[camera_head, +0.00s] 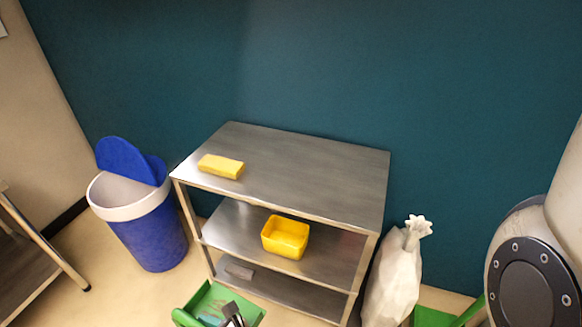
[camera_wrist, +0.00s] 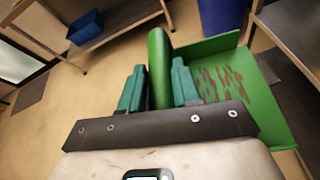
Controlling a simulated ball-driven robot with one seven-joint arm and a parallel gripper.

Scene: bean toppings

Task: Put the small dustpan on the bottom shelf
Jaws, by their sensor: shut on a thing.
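The small dustpan (camera_wrist: 226,85) is green with reddish-brown smears on its pan, to the right of my fingers in the wrist view. My gripper (camera_wrist: 160,88), with teal fingers, is shut on the dustpan's upright green handle. The bottom shelf (camera_head: 290,294) belongs to a metal rack and lies low, largely under the upper boards. A small grey block lies at its left.
A yellow sponge (camera_head: 221,166) lies on the top shelf and a yellow tub (camera_head: 285,237) on the middle one. A blue bin (camera_head: 150,235) is left, a whitish sack (camera_head: 394,275) right. The bottom shelf's right part looks clear.

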